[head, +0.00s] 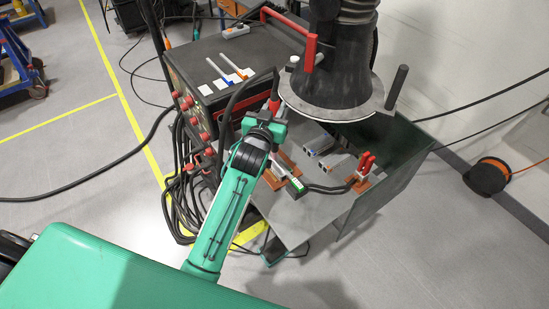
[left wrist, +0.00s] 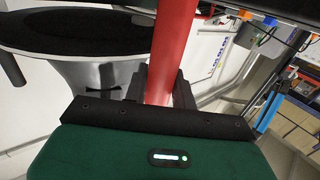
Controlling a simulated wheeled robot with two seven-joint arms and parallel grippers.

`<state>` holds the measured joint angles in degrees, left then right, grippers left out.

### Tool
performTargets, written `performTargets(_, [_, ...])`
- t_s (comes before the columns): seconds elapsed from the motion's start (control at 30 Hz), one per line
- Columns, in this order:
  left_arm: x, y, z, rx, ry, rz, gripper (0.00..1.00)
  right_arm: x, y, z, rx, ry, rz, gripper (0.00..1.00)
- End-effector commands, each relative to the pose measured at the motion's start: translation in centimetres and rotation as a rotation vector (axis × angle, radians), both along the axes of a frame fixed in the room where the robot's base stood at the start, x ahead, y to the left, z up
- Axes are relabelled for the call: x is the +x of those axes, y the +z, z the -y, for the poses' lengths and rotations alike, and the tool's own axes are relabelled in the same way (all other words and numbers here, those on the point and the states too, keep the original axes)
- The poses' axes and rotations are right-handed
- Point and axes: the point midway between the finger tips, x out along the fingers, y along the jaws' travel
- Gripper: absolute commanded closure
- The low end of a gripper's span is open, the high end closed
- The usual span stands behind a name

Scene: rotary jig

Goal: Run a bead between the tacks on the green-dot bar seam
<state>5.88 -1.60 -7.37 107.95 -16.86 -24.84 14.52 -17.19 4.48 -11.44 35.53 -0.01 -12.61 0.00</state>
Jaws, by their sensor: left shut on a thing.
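My left gripper (head: 268,132) reaches over the jig table (head: 318,207) and is shut on a red cylindrical handle (head: 274,104), which looks like the torch. A black cable loops from it to the left. In the left wrist view, the red handle (left wrist: 172,50) stands between the dark fingers. On the table, a small piece with a green mark (head: 296,185) lies just right of my arm, by orange blocks (head: 274,179). Grey bars (head: 318,145) lie behind it. The seam and tacks are too small to make out. My right gripper is not in view.
A fume hood (head: 338,65) hangs close over the table's back. A red clamp (head: 366,164) on an orange block stands at the right, with a black cable along the table. A black power unit (head: 235,75) stands at the left, with tangled cables beside it.

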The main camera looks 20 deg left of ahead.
Motion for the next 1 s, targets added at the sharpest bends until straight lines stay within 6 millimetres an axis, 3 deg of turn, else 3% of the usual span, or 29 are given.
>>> performTargets(1.0, [0.01, -0.55, 0.01, 0.0, 0.0, 0.003, 0.96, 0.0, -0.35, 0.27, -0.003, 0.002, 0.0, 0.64])
